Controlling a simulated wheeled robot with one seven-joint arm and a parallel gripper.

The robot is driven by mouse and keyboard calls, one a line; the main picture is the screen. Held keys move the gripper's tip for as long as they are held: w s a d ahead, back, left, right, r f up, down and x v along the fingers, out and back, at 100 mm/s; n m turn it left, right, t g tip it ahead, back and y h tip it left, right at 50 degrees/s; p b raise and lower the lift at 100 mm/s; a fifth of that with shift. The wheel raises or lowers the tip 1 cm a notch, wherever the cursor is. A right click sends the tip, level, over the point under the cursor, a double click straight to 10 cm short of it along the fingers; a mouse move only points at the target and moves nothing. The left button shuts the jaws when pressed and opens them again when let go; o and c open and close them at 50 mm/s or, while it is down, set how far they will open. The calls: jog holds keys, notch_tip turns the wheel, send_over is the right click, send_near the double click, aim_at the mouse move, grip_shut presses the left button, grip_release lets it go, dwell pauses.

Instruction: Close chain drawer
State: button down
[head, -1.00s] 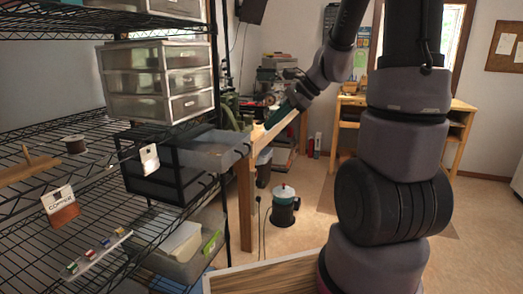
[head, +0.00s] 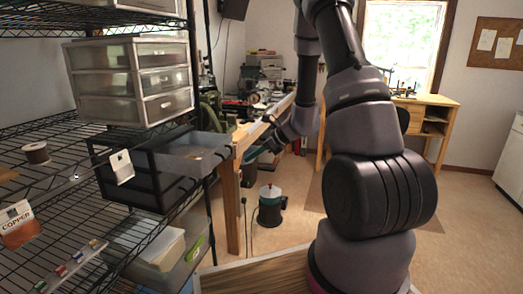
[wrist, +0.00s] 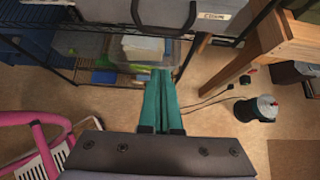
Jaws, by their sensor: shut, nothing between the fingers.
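The chain drawer (head: 196,150) is a translucent grey bin in a black frame on the wire shelf. It stands pulled out to the right, past the shelf edge. In the wrist view its grey front (wrist: 232,4) shows at the top, with a pale label and a dark handle outline; the rest is cut off. My gripper (head: 252,156) has teal fingers and is shut and empty. It is apart from the drawer, to the right of its front end. In the wrist view the closed fingertips (wrist: 160,72) point toward the shelf, below the drawer front.
A three-drawer plastic unit (head: 135,82) stands above the chain drawer. A wooden bench leg (head: 229,215) stands close to the right of the drawer.

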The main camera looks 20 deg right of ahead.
jog(key=shift+w+a+f, duration=0.1)
jog(key=shift+w+a, duration=0.7)
jog(key=shift+a, duration=0.3)
jog(key=shift+w+a+f, duration=0.1)
jog(key=shift+w+a, duration=0.65)
jog(key=shift+a, duration=0.35)
send_near(184, 155)
jog(key=x, duration=0.3)
jog(key=shift+a+f, duration=0.2)
jog(key=shift+f, duration=0.3)
jog(key=shift+a, duration=0.15)
jog(key=shift+a+r, duration=0.1)
jog(key=shift+r, duration=0.05)
